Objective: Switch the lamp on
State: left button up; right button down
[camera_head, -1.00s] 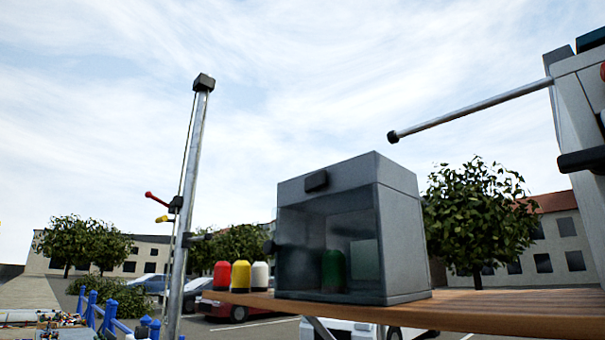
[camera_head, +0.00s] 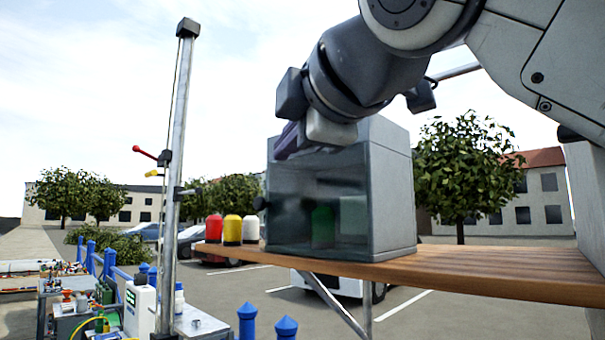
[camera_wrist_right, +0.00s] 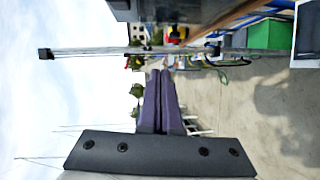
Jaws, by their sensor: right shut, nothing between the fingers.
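A grey box (camera_head: 390,190) with a clear front stands on a wooden shelf (camera_head: 490,265). A green lamp-like piece (camera_head: 322,226) shows inside it. Red (camera_head: 214,228), yellow (camera_head: 232,229) and white (camera_head: 250,229) pieces of like shape stand to its left. I cannot tell which of these is the task's lamp. My right gripper (camera_head: 284,148) is in front of the box's upper front and hides the black block there. In the right wrist view its purple fingers (camera_wrist_right: 158,76) are together and empty. I cannot tell whether they touch the box. My left gripper is not in view.
A metal mast (camera_head: 177,130) with a red-tipped lever (camera_head: 137,149) and a yellow one (camera_head: 152,173) stands left of the shelf. Blue posts (camera_head: 246,322) and a cluttered bench (camera_head: 75,310) are lower left. Right of the box, the shelf is clear.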

jog(key=s+d+r+t, duration=0.1)
jog(key=d+r, duration=0.2)
jog(key=r, duration=0.2)
jog(key=shift+s+r+t, duration=0.2)
jog(key=shift+r+t, duration=0.05)
jog(key=shift+t, duration=0.05)
jog(key=w+p, duration=0.5)
jog(key=w, duration=0.6)
jog(key=shift+w, duration=0.3)
jog(key=shift+a, duration=0.1)
